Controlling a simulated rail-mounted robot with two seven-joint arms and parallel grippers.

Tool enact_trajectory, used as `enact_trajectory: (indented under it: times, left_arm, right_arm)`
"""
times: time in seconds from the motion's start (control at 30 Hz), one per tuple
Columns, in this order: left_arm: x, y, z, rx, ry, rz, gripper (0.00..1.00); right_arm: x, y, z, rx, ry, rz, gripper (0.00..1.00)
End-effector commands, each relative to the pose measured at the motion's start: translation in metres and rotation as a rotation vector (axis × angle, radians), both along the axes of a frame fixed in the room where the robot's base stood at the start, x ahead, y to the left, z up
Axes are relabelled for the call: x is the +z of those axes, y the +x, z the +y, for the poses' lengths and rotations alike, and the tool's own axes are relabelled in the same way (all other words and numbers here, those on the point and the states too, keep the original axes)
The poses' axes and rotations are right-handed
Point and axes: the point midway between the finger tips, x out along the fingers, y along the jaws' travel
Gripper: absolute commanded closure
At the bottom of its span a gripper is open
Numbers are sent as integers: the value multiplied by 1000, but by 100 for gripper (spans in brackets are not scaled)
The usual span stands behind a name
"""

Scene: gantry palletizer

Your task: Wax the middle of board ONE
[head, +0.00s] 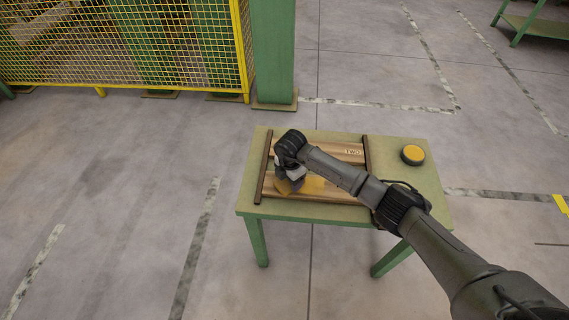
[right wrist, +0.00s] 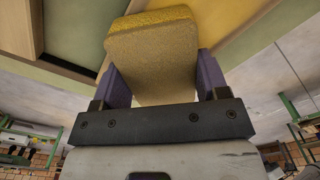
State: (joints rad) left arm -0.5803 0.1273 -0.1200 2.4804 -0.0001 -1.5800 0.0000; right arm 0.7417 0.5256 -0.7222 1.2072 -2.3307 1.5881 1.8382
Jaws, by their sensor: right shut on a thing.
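My right gripper (head: 291,181) is over the left part of the front board (head: 345,190) on the green table. In the right wrist view, the gripper (right wrist: 160,80) is shut on a yellow block (right wrist: 152,50), one finger on each side. The block is at or close to the board surface; I cannot tell whether it touches. A yellow patch (head: 314,186) shows on the front board beside the gripper. The back board (head: 340,150) has a label reading TWO. No label for board ONE is readable; my arm hides part of both boards. My left gripper is not in view.
Dark rails (head: 264,168) border the boards at left and right. A round yellow-topped dark object (head: 412,154) stands at the table's (head: 425,185) back right. A green post (head: 272,50) and yellow mesh fence (head: 130,50) stand behind. Open floor lies left.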

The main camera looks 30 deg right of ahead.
Motion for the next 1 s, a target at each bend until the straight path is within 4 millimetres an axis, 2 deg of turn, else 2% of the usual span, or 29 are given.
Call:
enact_trajectory:
  times: [0.07,0.13,0.7,1.0]
  left_arm:
    - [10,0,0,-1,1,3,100]
    - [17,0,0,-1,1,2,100]
    - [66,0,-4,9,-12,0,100]
    - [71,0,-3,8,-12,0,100]
  right_arm:
    - [8,0,0,-2,0,2,51]
    - [26,1,0,0,-2,-4,51]
    - [75,0,0,-1,-1,0,51]
    - [80,0,0,-1,-1,0,51]
